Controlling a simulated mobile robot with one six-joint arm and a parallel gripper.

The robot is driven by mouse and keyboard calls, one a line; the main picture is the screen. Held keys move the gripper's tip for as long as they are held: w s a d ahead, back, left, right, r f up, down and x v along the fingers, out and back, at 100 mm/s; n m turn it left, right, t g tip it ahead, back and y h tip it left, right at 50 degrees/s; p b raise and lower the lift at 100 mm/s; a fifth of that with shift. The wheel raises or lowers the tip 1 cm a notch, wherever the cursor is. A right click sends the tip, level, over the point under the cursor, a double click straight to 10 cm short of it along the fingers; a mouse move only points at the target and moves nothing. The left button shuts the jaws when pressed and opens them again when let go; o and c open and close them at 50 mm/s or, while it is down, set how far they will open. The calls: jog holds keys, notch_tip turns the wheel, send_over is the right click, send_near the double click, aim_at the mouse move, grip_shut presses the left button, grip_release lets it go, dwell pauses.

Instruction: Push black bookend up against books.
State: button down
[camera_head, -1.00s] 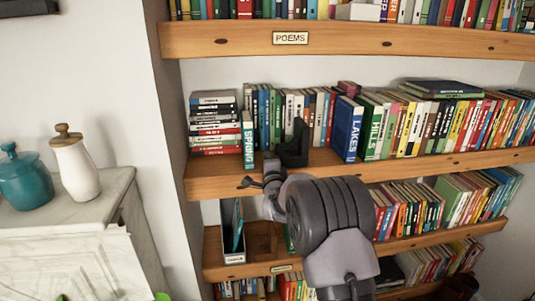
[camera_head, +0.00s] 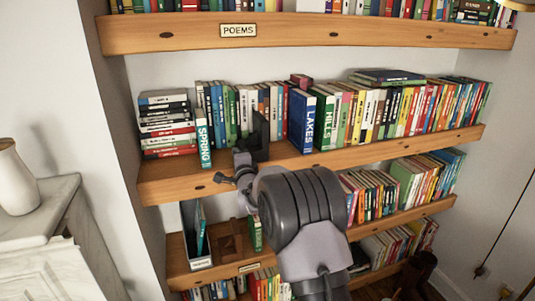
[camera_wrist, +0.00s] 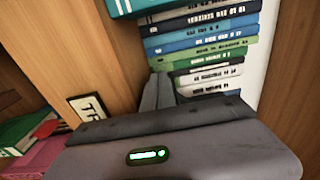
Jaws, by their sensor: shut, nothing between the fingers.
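The black bookend (camera_head: 260,133) stands upright on the middle shelf in the head view, in front of the book row, between the blue-green SPRING book (camera_head: 203,141) and the blue LAKES book (camera_head: 301,122). The bookend is not visible there.
The middle shelf (camera_head: 165,178) has bare wood in front of its books. A wall edge (camera_head: 115,140) stands left. A white vase (camera_head: 15,180) sits on the mantel.

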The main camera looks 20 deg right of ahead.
aim_at(271, 155)
jog(key=shift+d+b, duration=0.85)
jog(key=shift+d, duration=1)
jog(key=shift+d+b, duration=0.35)
jog(key=shift+d, duration=3.6)
jog(key=shift+d, duration=0.2)
